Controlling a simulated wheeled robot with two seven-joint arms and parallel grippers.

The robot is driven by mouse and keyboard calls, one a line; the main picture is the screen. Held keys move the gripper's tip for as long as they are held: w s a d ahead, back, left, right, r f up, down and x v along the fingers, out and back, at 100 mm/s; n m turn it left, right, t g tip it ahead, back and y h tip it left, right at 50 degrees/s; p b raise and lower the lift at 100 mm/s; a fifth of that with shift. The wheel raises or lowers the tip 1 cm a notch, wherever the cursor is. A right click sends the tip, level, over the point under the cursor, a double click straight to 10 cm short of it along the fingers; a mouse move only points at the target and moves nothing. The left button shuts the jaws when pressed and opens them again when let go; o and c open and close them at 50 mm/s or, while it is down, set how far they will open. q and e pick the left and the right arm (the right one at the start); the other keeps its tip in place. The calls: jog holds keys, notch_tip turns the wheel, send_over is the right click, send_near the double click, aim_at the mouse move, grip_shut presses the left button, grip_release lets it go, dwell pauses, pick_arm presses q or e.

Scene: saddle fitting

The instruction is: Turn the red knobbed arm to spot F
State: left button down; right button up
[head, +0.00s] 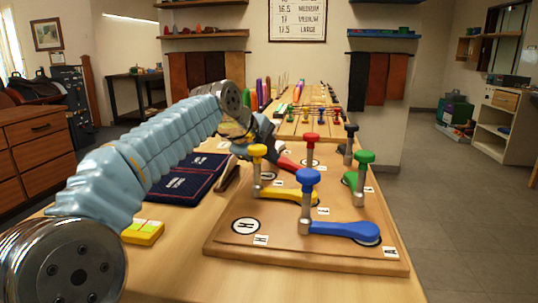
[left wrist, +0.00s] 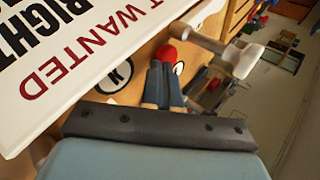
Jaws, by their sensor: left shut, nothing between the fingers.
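The red knobbed arm has a red knob (head: 311,138) on a grey post, and its red paddle (head: 290,163) points left toward my left gripper. My left gripper (head: 268,148) is at the far left of the wooden board, its fingers close to the paddle's end. In the left wrist view the fingers (left wrist: 164,85) are together, and a red end (left wrist: 166,54) shows just past their tips. I cannot tell whether they touch. Round lettered spots lie on the board, such as the one at front left (head: 245,225); I cannot make out spot F. My right gripper is not in view.
Yellow (head: 258,150), blue (head: 307,177), green (head: 364,157) and black (head: 351,128) knobbed arms stand on the same board (head: 230,248), close to the red one. A dark blue mat (head: 185,188) and a yellow block (head: 143,232) lie to the left. A white sign (left wrist: 70,50) shows in the wrist view.

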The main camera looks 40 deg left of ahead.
pick_arm(q)
jog(key=shift+w+a, duration=0.15)
jog(key=shift+w, duration=0.55)
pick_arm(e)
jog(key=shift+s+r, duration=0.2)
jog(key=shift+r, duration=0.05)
